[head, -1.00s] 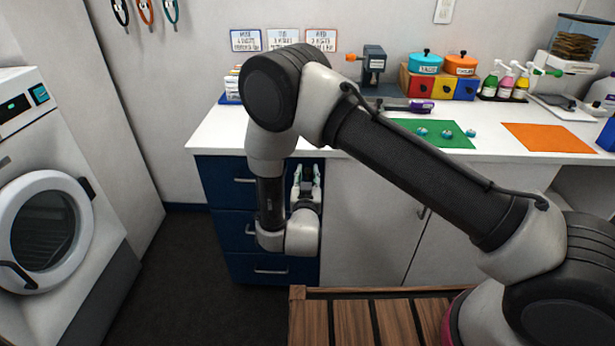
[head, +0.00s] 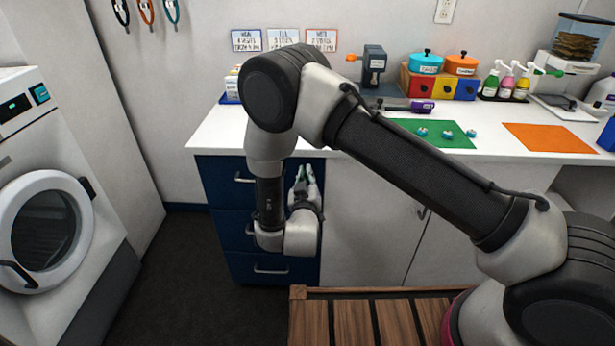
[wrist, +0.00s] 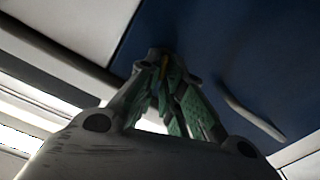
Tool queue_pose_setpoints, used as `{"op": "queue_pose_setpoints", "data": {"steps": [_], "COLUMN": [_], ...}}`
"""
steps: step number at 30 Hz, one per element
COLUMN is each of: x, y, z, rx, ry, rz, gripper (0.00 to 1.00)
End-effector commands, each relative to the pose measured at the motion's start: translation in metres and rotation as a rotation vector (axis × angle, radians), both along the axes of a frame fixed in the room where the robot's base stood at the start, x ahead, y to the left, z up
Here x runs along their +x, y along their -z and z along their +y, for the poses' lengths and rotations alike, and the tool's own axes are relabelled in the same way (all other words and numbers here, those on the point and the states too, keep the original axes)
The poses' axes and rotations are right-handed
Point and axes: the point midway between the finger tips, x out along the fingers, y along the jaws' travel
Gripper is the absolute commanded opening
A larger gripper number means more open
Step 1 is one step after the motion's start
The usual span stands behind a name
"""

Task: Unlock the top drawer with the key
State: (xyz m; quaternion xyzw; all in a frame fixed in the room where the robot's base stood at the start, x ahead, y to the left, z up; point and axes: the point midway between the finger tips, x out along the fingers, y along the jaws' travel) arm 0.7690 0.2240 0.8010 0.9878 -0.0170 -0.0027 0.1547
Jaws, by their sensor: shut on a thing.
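The top drawer (head: 222,173) is the uppermost of the dark blue fronts under the white counter's left end. It looks closed, with a bar handle (head: 243,179) partly hidden by my arm. My gripper (head: 306,175) is at the right part of this drawer's front, fingers pointing toward it. In the wrist view the green-padded fingers (wrist: 172,82) are closed together at the blue front (wrist: 235,45). A small brass-coloured sliver, apparently the key (wrist: 164,66), shows between the fingertips. The lock is hidden behind the fingertips, so I cannot tell how far in the key sits.
Lower blue drawers (head: 270,268) sit below, and a white cupboard (head: 365,235) adjoins on the right. A slatted wooden surface (head: 375,318) is in front. A washer (head: 45,215) stands at left. Open dark floor (head: 180,270) lies between washer and drawers.

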Motion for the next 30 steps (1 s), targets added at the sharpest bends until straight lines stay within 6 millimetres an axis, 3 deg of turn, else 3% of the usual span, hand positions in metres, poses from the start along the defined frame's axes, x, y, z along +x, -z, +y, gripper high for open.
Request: {"op": "queue_pose_setpoints", "data": {"steps": [30], "x": [0.0000], "y": [0.0082], "z": [0.0078], "rx": [-0.954], "ry": [-0.002], "rz": [0.033], "gripper": [0.00]}}
